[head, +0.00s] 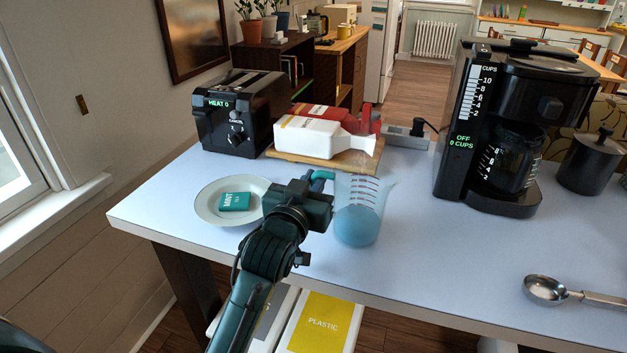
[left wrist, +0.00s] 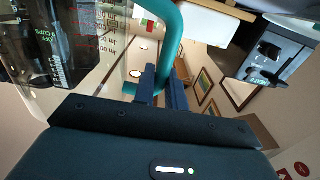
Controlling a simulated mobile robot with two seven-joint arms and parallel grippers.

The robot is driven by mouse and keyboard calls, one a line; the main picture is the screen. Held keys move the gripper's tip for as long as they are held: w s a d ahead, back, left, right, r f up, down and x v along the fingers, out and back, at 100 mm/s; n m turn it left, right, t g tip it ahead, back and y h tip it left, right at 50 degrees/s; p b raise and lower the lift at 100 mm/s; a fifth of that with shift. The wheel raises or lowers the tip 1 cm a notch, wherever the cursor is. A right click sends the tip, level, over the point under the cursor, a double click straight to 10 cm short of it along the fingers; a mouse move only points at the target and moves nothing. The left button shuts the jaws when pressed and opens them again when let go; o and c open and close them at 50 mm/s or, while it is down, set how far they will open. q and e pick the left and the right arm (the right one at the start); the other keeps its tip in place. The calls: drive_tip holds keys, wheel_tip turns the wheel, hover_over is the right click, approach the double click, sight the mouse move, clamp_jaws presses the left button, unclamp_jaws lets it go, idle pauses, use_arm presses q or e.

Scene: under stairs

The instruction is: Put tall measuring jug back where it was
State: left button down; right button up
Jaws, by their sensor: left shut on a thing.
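The tall measuring jug (head: 358,208) is clear with red marks, a blue lower part and a teal handle. It is upright at the near side of the pale table (head: 420,262); I cannot tell whether its base touches the top. My left gripper (head: 318,186) is at its left side, shut on the handle, and its wrist partly hides the handle in the head view. In the left wrist view the jug (left wrist: 100,45) is at upper left, and its teal handle runs to my gripper's fingers (left wrist: 163,88). My right gripper is not in view.
A plate (head: 208,209) with a green mint box (head: 235,201) is left of the jug. Behind are a toaster (head: 238,125) and cartons (head: 310,136) on a wooden board (head: 300,159). A coffee maker (head: 515,125) and scoop (head: 548,290) are to the right. The table's middle is clear.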

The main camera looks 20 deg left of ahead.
use_arm(q)
drive_tip(key=c, duration=1.5)
unclamp_jaws()
drive_tip(key=shift+o, duration=0.2)
drive_tip(key=shift+f+b, duration=0.2)
drive_tip(key=shift+b, duration=0.2)
drive_tip(key=s+b, duration=0.1)
drive_tip(key=s, duration=1.2)
drive_tip(key=shift+a+r, duration=0.35)
drive_tip(key=shift+a, duration=0.1)
